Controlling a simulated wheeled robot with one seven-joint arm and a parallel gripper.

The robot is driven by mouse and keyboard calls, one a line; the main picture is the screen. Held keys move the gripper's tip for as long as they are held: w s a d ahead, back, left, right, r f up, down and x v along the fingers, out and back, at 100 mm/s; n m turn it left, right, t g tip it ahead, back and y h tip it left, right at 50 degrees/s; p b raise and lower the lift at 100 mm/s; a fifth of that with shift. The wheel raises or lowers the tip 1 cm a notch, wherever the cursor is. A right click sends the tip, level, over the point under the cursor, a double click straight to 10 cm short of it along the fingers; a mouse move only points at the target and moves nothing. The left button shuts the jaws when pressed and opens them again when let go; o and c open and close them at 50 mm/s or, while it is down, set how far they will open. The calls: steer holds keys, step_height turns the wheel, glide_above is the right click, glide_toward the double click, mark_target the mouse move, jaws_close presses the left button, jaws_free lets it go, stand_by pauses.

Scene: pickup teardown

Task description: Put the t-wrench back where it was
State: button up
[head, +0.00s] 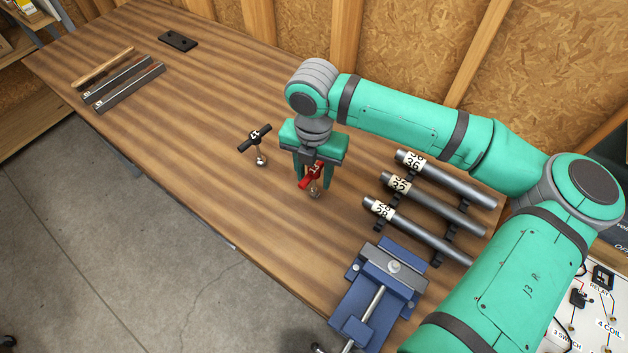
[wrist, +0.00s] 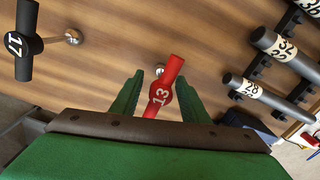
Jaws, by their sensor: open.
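A red T-wrench marked 13 (head: 311,176) stands on the wooden bench with its handle up and a silver foot below. It also shows in the wrist view (wrist: 163,88). My gripper (head: 312,187) is open above it, with one green finger on each side of the red handle; in the wrist view gaps show beside the handle. A black T-wrench marked 17 (head: 255,138) stands to the left, apart from my gripper, and shows at the upper left of the wrist view (wrist: 22,42). The gripper partly hides the red wrench in the head view.
Numbered grey tubes (head: 433,205) lie on black racks to the right. A blue vise (head: 385,285) stands at the front right. Metal bars (head: 125,85) and a black plate (head: 178,41) lie at the far left. The bench between is clear.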

step_height(320, 180, up, 8)
steer(key=shift+r, duration=0.25)
stand_by(0.5)
